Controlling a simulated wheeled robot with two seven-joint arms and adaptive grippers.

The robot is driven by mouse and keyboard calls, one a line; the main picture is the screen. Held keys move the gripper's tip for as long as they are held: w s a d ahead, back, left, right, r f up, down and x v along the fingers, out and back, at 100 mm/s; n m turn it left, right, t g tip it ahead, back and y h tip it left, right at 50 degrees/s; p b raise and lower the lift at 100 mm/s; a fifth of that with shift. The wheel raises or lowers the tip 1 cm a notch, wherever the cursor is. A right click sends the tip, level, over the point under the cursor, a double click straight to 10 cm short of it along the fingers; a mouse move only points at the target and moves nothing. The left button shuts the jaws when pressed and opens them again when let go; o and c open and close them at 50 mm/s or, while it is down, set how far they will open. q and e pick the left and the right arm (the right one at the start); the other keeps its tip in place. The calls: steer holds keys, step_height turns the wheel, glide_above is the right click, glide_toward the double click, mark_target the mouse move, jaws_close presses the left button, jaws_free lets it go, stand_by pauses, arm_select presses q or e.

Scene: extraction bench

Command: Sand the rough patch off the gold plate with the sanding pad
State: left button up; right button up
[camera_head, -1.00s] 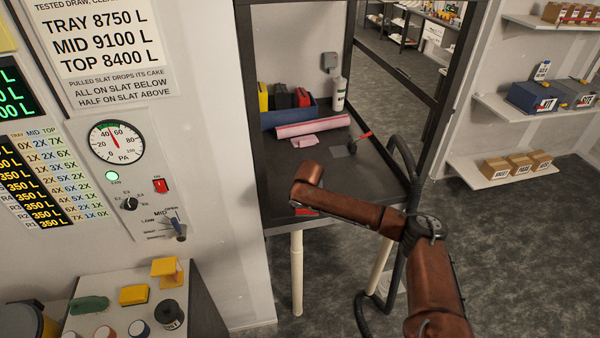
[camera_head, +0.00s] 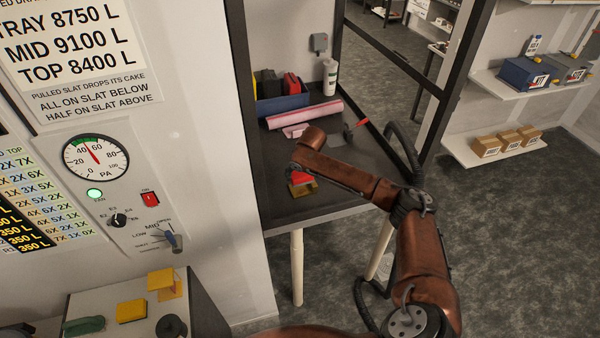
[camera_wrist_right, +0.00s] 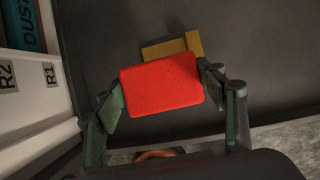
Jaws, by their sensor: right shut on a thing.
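A red block, taken as the sanding pad (camera_head: 301,178), is in my right gripper (camera_head: 300,171), over the dark bench. In the right wrist view the red pad (camera_wrist_right: 162,84) sits between the two green fingers of my right gripper (camera_wrist_right: 165,92), which are shut on its sides. The gold plate (camera_head: 304,189) shows just below the pad in the head view. In the right wrist view the gold plate (camera_wrist_right: 165,48), with a raised edge, is partly hidden behind the pad. I cannot tell whether pad and plate touch. No rough patch can be made out. My left gripper is out of view.
A blue bin (camera_head: 283,104), a pink roll (camera_head: 305,114), a pink cloth (camera_head: 294,131) and a white bottle (camera_head: 330,78) stand or lie at the bench's back. A red-handled tool (camera_head: 354,130) lies right. A dark frame post (camera_head: 243,115) bounds the left side.

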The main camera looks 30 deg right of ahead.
steer(key=shift+w+a, duration=0.15)
steer(key=shift+w, duration=0.05)
steer(key=shift+w+f+p, duration=0.15)
steer(key=shift+w+p, duration=0.05)
steer(key=shift+p, duration=0.15)
steer(key=shift+s+f, duration=0.15)
steer(key=shift+f, duration=0.55)
step_height(320, 180, down, 3)
steer(key=shift+r, duration=0.1)
steer(key=shift+f+b, duration=0.45)
steer(key=shift+f, duration=1.5)
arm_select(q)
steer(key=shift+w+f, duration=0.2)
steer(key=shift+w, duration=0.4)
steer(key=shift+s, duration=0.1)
arm_select(e)
steer(key=shift+f, duration=0.15)
